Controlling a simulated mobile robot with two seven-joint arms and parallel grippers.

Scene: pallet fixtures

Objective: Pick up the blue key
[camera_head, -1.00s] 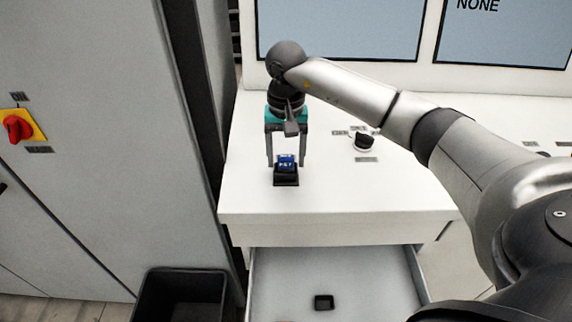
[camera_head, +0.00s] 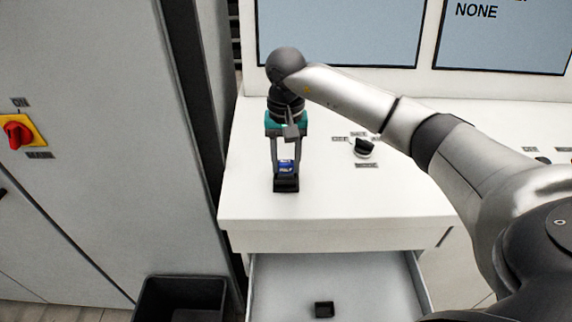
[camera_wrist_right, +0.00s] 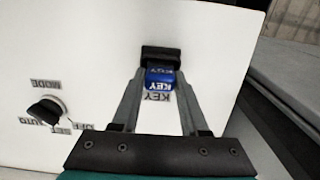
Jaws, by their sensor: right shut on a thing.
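The blue key (camera_head: 286,166) sits at a black holder (camera_head: 286,185) on the white console top in the head view. It also shows in the right wrist view as a blue block (camera_wrist_right: 160,79) with "KEY" lettering, against the black holder (camera_wrist_right: 161,54). My right gripper (camera_head: 286,170) points down over the console, its two fingers closed in on the sides of the key. In the right wrist view the fingertips (camera_wrist_right: 161,76) touch the key from both sides. Whether the key is still seated in the holder cannot be told. My left gripper is not in view.
A black mode knob (camera_head: 364,148) stands on the console right of the gripper. Below, an open drawer (camera_head: 285,280) holds a small black block (camera_head: 324,309). A black bin (camera_head: 182,297) stands at lower left. A red switch (camera_head: 17,131) is on the left cabinet.

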